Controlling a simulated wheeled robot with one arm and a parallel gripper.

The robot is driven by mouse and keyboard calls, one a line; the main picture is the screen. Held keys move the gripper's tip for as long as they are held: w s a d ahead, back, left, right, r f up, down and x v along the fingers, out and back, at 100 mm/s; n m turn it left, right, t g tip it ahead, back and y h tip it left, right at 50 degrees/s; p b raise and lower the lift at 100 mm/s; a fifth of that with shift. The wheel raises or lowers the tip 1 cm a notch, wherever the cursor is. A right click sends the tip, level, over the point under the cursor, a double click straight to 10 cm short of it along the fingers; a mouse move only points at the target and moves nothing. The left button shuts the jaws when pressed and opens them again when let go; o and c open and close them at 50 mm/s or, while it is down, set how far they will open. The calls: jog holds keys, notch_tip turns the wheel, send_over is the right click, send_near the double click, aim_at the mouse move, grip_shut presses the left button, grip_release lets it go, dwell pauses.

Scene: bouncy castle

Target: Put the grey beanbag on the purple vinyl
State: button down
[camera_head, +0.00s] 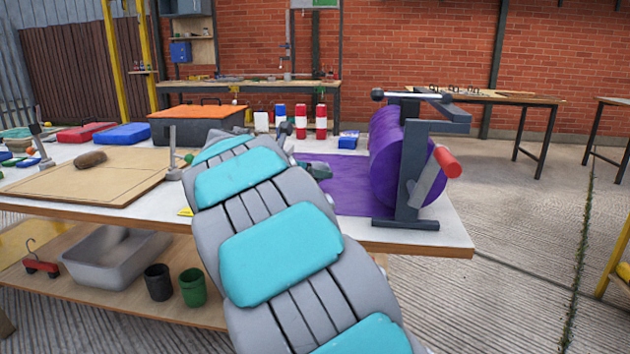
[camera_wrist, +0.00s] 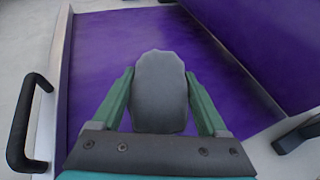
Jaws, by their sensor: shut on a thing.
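The grey beanbag (camera_wrist: 160,92) is between the two green fingers of my gripper (camera_wrist: 159,75) in the wrist view, and the gripper is shut on it. The purple vinyl (camera_wrist: 105,55) spreads beneath and beyond it. In the head view, the flat part of the purple vinyl (camera_head: 350,190) lies on the table, running to a large purple roll on a dark stand. My gripper (camera_head: 316,169) is over the left part of the flat vinyl, partly hidden by my arm. I cannot tell whether the beanbag touches the vinyl.
The roll's stand (camera_head: 412,175) with a red-handled lever (camera_head: 447,162) rises at the right of the table. A brown lump (camera_head: 90,160) lies on a tan board (camera_head: 100,182) at left. A black case with an orange top (camera_head: 198,122) stands behind.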

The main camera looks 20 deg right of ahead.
aim_at(314, 167)
jog(key=shift+w+d, duration=0.5)
jog(key=shift+w, duration=0.35)
jog(key=shift+w+d, duration=0.5)
jog(key=shift+w, duration=0.3)
jog(key=shift+w+d+f, duration=0.15)
jog(key=shift+f, duration=0.15)
notch_tip(314, 167, down, 3)
jog(key=shift+r, duration=0.2)
jog(key=shift+f, duration=0.25)
jog(key=shift+f, duration=0.2)
grip_release()
jog(key=shift+f, duration=0.1)
